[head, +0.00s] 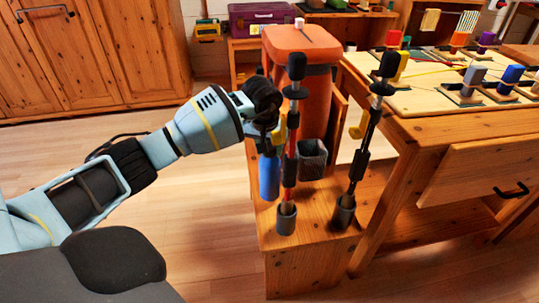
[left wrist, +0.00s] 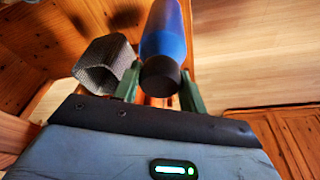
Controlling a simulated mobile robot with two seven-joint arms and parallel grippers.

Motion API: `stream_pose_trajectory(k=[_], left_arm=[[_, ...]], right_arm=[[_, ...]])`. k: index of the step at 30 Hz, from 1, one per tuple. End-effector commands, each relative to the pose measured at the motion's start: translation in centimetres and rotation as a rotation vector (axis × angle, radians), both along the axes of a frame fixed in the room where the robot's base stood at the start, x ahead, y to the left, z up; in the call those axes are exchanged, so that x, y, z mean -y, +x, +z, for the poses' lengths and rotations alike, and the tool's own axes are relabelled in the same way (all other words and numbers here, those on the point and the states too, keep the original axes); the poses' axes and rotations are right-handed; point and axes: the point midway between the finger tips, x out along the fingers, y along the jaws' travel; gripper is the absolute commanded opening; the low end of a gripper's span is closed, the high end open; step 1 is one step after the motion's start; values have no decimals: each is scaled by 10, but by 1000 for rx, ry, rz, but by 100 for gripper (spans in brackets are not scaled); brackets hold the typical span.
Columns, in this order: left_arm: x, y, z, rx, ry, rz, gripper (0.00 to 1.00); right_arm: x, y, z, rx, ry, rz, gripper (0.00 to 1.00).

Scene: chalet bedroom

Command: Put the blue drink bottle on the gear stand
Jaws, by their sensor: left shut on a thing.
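The blue drink bottle (head: 269,178) hangs upright below my left gripper (head: 268,138), in front of the left part of the wooden gear stand (head: 290,258). In the left wrist view the bottle (left wrist: 165,38) has a dark cap, and the green fingers of the left gripper (left wrist: 160,92) are closed on its cap end. I cannot tell whether the bottle's base touches the stand's top. My right gripper is not in view.
The stand holds an orange backpack (head: 300,85), two upright trekking poles (head: 291,140) (head: 365,140) in dark cups and a grey mesh cup (head: 312,158). One pole is close right of the bottle. A workbench (head: 420,125) with colored pieces stands at right. Floor is clear at left.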

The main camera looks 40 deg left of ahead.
Motion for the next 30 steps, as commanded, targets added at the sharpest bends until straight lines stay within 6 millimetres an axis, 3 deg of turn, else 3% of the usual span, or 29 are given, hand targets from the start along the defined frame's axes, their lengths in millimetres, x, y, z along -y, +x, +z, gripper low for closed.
stream_pose_trajectory(k=[6,12,13,17,26,30], left_arm=[[1,0,-28,-3,-2,-1,0],[0,0,-27,-1,0,-1,0],[0,-1,-29,-4,0,-2,45],[0,-1,-28,-4,0,-1,62],[0,-1,-27,-2,-1,-1,65],[0,-2,-16,2,1,-1,65]], right_arm=[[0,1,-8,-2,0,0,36],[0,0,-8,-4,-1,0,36],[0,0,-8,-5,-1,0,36],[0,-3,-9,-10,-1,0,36],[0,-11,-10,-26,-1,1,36],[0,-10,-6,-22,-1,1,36]])
